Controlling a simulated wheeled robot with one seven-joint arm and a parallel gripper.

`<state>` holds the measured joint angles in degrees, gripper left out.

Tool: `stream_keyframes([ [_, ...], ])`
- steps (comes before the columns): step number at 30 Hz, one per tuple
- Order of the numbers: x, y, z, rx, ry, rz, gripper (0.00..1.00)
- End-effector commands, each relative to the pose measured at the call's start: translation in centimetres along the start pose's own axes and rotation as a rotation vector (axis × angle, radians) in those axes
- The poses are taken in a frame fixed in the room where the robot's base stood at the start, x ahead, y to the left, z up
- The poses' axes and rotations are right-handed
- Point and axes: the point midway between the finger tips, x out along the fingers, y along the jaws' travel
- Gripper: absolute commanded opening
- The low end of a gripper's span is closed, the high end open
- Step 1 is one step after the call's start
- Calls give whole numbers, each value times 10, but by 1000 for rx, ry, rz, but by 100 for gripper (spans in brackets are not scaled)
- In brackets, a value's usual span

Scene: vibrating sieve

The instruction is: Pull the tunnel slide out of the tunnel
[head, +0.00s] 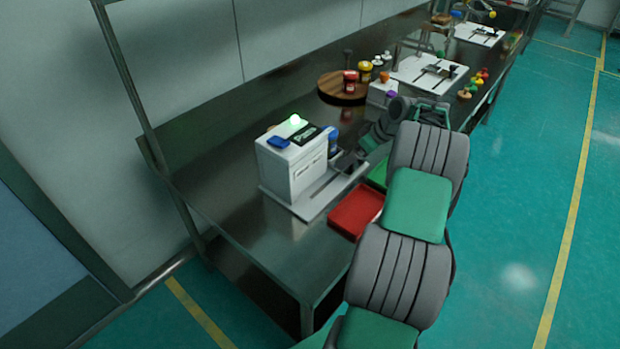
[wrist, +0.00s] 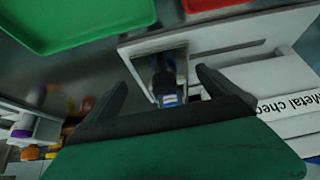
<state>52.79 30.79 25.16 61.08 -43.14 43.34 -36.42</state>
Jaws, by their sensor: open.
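The white metal-check machine (head: 292,168) stands on the table with a green light on top; its printed side also shows in the wrist view (wrist: 290,112). A pale base plate with a long slot (wrist: 215,42) runs along its foot. A dark upright piece with a blue and white part (wrist: 166,86) sits at the machine, between my fingers in the picture; I cannot tell whether it is the tunnel slide. My gripper (wrist: 158,80) is open around it, with no clear contact. In the head view my gripper (head: 345,161) is beside the machine's right side. The tunnel's inside is hidden.
A red tray (head: 355,211) and a green tray (wrist: 80,22) lie close to the base plate. A round wooden board (head: 335,88) with jars stands further back. The table's front left is clear.

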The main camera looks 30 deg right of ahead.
Motion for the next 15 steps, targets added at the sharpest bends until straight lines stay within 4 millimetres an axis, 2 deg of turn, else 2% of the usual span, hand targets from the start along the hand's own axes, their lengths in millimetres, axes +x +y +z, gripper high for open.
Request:
stream_keyframes([
  [1, -10, 0, -2, 0, 0, 1, 100],
  [15, -65, 1, -2, 1, 0, 2, 100],
])
